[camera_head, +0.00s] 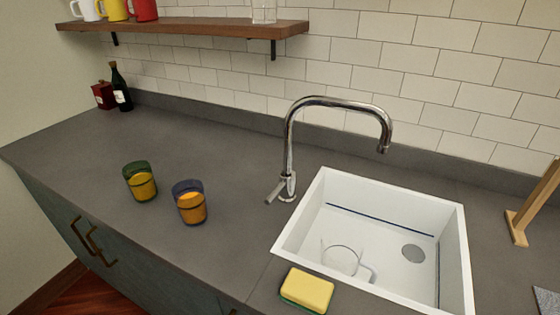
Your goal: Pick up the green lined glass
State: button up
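The green lined glass (140,181) stands upright on the grey counter, left of the middle. It has a dark green rim and a yellow-orange lower part. A similar glass with a blue rim (189,202) stands just to its right, with a small gap between them. My gripper is not in view.
The grey counter (80,150) is clear around the glasses. A chrome tap (288,140) and a white sink (300,215) with a clear glass vessel (340,260) are to the right. A yellow sponge (307,289) lies by the sink. A dark bottle (121,90) stands at the back left.

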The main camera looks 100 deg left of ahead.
aim_at(141, 182)
jog(key=u, duration=3)
